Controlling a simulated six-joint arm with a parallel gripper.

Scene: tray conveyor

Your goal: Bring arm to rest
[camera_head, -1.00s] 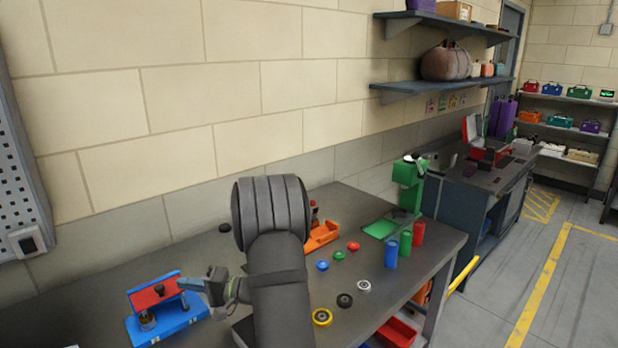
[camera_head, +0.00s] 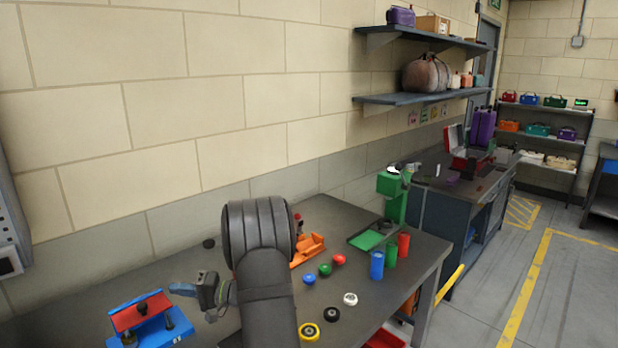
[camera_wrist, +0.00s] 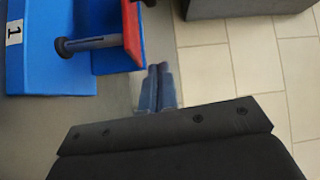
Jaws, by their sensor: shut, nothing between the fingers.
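My gripper (camera_head: 180,289) hangs at the left of the bench in the head view, with its blue-grey fingers pointing left. In the wrist view the two fingertips (camera_wrist: 158,70) are together, with nothing between them. They are beside a blue fixture (camera_wrist: 30,60) with a red plate (camera_wrist: 131,30) and a grey pin. The fixture also shows in the head view (camera_head: 180,326), below and left of the fingers. My dark arm fills the lower middle of the head view and hides part of the bench.
The grey bench (camera_head: 250,195) carries coloured caps, an orange holder (camera_head: 308,250), several upright cylinders (camera_head: 377,266) and a green press (camera_head: 392,190). A wall is behind, with shelves (camera_head: 420,97) at upper right. Open floor lies at the right.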

